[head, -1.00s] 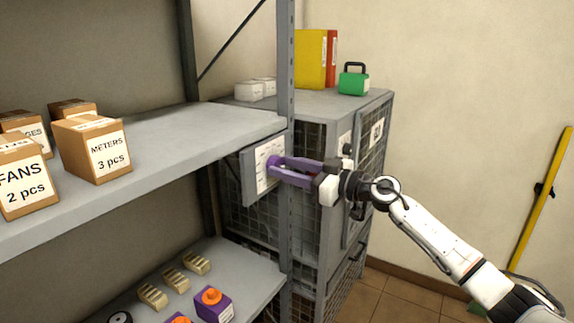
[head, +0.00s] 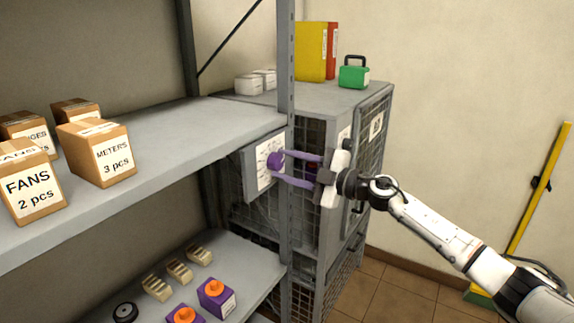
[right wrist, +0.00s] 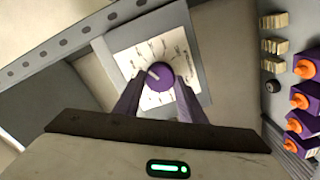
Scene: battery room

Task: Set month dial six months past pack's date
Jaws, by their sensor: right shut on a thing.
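The month dial is a purple round knob (right wrist: 158,78) with a pale pointer mark, on a white card (right wrist: 130,40) with small lettering around it. The lettering is too small to read. In the right wrist view the pointer mark is toward the knob's upper left. The card is on a grey panel (head: 250,172) beside the shelf post. My right gripper (head: 279,170) has its purple fingers on both sides of the knob and is shut on it; the fingers also show in the right wrist view (right wrist: 158,90). My left gripper is out of view. I cannot identify the pack or its date.
A grey shelf post (head: 286,120) stands close to my right gripper. The upper shelf holds cardboard boxes (head: 102,152); the lower shelf holds purple blocks with orange knobs (head: 216,297) and tan pieces (head: 157,288). A mesh cabinet (head: 312,105) stands behind, carrying binders and a green case (head: 354,73).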

